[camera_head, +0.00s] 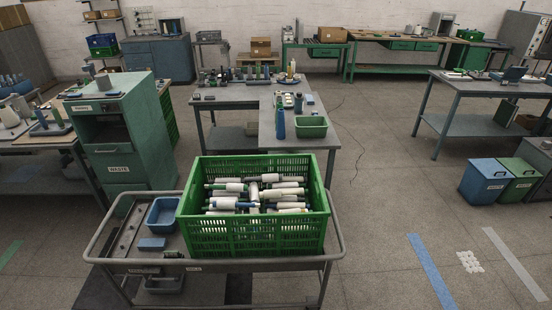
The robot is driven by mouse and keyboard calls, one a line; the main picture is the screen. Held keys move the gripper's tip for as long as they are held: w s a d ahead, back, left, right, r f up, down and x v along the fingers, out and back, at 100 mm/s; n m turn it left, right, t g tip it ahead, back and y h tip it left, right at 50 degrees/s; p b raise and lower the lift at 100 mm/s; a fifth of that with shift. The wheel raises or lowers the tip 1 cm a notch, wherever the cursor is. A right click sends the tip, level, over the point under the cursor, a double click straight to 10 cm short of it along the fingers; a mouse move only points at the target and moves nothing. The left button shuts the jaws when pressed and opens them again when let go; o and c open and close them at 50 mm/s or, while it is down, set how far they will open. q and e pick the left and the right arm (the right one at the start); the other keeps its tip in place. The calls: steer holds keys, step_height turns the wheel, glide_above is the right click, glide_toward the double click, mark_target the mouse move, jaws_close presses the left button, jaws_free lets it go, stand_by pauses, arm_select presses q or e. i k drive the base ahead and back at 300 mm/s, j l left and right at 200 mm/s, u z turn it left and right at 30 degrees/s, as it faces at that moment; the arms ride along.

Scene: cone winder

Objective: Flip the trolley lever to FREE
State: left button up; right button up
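The grey trolley (128,262) stands in the near left and centre, with a raised rim around its top. A large green crate (255,238) full of white and coloured cones sits on its right part. Small labels (143,271) show on the trolley's front edge, too small to read. A small dark piece (173,254) lies at the front rim between the labels; I cannot tell whether it is the lever, or which way the lever points. Neither of my grippers shows in this view.
A blue tray (162,214) and a small blue block (152,244) are on the trolley's left part. A green cabinet (112,140) stands behind it at left, a grey workbench (300,143) behind the crate. Floor right of the trolley is open, up to blue (486,181) and green bins (520,180).

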mark_target(177, 279)
steer(key=z, duration=0.15)
steer(key=l+u, duration=0.2)
steer(key=l, duration=0.25)
steer(key=u, duration=1.1)
steer(key=i+j+z, duration=0.15)
steer(key=j, duration=0.25)
steer(key=i+j+z, duration=0.15)
steer(key=i+z, duration=0.4)
steer(key=z, duration=1.3)
